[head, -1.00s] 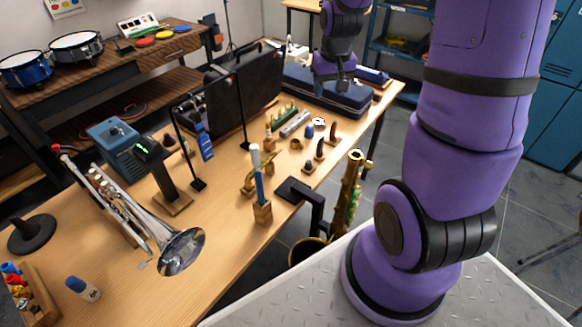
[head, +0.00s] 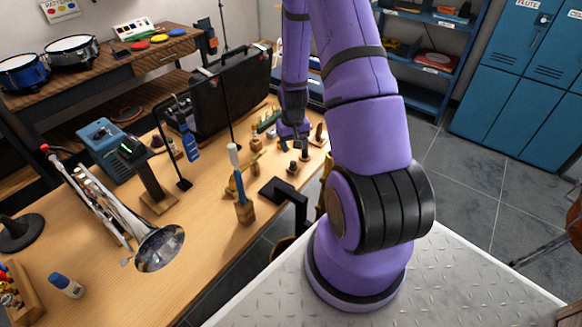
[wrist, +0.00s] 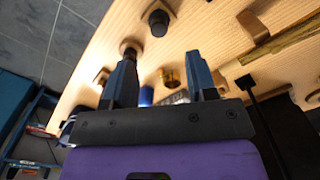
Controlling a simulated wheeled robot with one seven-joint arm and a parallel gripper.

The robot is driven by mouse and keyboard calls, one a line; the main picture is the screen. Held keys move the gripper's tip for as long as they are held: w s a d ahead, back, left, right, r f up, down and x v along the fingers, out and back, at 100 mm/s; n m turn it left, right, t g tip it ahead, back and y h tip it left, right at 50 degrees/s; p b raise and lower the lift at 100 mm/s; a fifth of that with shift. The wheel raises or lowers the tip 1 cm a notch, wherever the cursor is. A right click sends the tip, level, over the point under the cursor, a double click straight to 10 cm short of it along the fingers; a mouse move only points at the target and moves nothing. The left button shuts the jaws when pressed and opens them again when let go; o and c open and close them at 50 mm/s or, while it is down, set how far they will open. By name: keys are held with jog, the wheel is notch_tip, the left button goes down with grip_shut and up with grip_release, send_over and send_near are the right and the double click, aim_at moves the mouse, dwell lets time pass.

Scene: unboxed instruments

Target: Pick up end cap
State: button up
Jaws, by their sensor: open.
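I cannot tell for certain which small part is the end cap. A short dark cap-like piece on a wooden block (head: 292,168) stands near the table's front edge; a similar black-topped piece (wrist: 158,23) is at the top of the wrist view. A small blue piece (wrist: 146,95) and a brass ring (wrist: 171,78) show between my fingers in the wrist view. My gripper (wrist: 160,70) is open and points down over these parts, with nothing held. In the head view my gripper (head: 298,143) is above them, and my arm hides part of the group.
A trumpet (head: 110,210) lies at the left of the wooden table. A black case (head: 225,95) stands behind.

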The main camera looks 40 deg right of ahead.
aim_at(293, 162)
jog(key=shift+f, duration=4)
grip_shut()
